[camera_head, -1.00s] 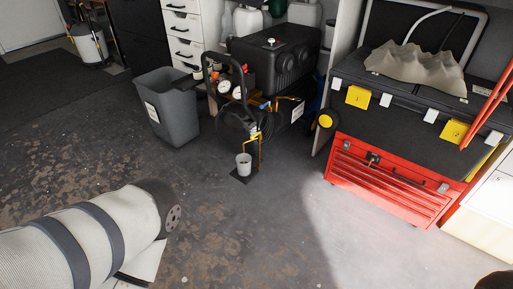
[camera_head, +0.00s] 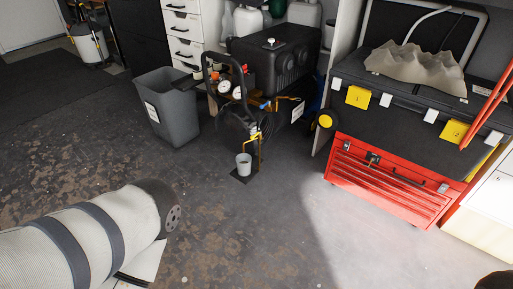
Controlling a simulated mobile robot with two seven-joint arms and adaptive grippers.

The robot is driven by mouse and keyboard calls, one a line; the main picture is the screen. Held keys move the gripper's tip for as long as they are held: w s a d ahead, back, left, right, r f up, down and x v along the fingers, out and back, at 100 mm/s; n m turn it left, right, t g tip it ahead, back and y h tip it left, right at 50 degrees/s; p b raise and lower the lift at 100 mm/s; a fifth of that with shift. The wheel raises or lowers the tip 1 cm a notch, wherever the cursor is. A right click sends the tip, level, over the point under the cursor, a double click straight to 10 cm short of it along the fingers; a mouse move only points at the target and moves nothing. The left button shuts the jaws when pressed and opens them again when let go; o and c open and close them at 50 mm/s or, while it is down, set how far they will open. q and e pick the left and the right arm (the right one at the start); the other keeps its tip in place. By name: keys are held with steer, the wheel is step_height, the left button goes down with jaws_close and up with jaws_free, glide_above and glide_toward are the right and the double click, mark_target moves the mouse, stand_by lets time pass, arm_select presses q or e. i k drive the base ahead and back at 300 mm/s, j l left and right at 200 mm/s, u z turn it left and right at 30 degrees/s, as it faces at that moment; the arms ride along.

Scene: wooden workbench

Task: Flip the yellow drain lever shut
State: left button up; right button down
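The black air compressor (camera_head: 272,62) stands on the floor at the upper middle of the head view. A small yellow piece (camera_head: 255,134), which looks like the drain lever, sits low on its front by a thin brass-coloured pipe. It is too small to tell which way it is turned. A grey cup (camera_head: 244,163) stands on a dark pad below the pipe. A pale arm link of mine fills the lower left. Neither of my grippers can be made out in this view.
A grey bin (camera_head: 170,112) stands left of the compressor. A red tool chest (camera_head: 388,183) with a black case (camera_head: 400,118) above it stands at the right. White drawers (camera_head: 181,25) are behind. The floor (camera_head: 250,235) in front is clear.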

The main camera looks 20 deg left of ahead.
mark_target(252, 137)
steer(key=i+j+u, duration=0.35)
steer(key=i+j, duration=0.2)
steer(key=i+j+z, duration=0.2)
steer(key=i+j, duration=0.15)
steer(key=j, duration=0.3)
steer(key=i+j+z, duration=0.1)
steer(key=j, duration=0.25)
steer(key=i+j+z, duration=0.1)
steer(key=i+j, duration=0.15)
steer(key=i+l, duration=0.25)
steer(key=l, duration=0.1)
